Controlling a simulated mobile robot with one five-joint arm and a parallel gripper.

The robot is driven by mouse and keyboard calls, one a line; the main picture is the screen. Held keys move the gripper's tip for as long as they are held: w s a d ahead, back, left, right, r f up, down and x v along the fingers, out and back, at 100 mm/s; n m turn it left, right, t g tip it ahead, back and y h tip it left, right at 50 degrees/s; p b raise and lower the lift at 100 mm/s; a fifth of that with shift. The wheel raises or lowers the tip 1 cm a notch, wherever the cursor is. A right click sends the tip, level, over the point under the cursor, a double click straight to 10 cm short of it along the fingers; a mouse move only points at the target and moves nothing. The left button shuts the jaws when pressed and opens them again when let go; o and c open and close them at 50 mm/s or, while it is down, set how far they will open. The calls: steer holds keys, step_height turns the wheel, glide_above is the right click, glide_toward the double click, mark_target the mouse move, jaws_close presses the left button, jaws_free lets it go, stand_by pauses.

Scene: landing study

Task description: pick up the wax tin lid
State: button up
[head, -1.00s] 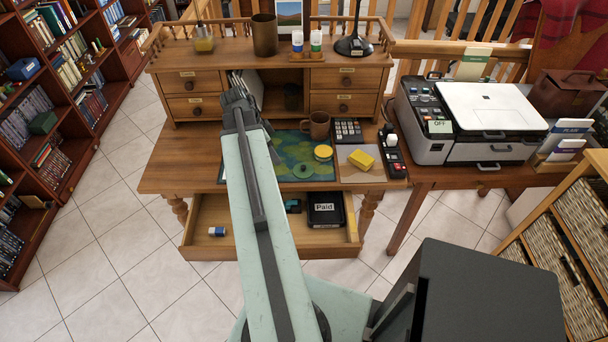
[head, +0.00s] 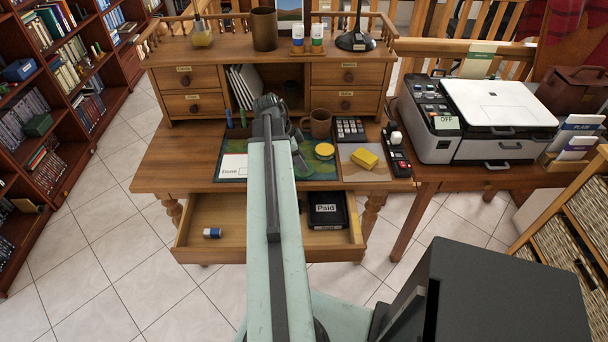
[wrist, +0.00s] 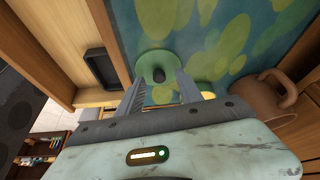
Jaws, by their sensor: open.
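The wax tin lid is a green disc (wrist: 149,60) with a dark knob, seen in the wrist view on the patterned blue-green mat (wrist: 205,30). My gripper (wrist: 161,82) is open, its two fingers pointing at the lid, one on each side of the knob in the picture. I cannot tell whether the fingers touch the lid. In the head view my arm and wrist hide the lid. A round yellow-topped tin (head: 325,150) sits on the mat to the right of my wrist.
A brown mug (head: 317,123) stands close behind the tin and also shows in the wrist view (wrist: 262,98). A yellow block (head: 364,158), calculator (head: 350,129) and power strip (head: 396,155) lie to the right. The desk drawer (head: 268,254) is open below, holding a black tray.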

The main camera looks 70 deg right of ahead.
steer(key=shift+s+d+f, duration=0.1)
steer(key=shift+s+f, duration=0.05)
steer(key=shift+f, duration=0.2)
jaws_close()
steer(key=shift+r, duration=0.1)
step_height(320, 180, up, 10)
steer(key=p, duration=1)
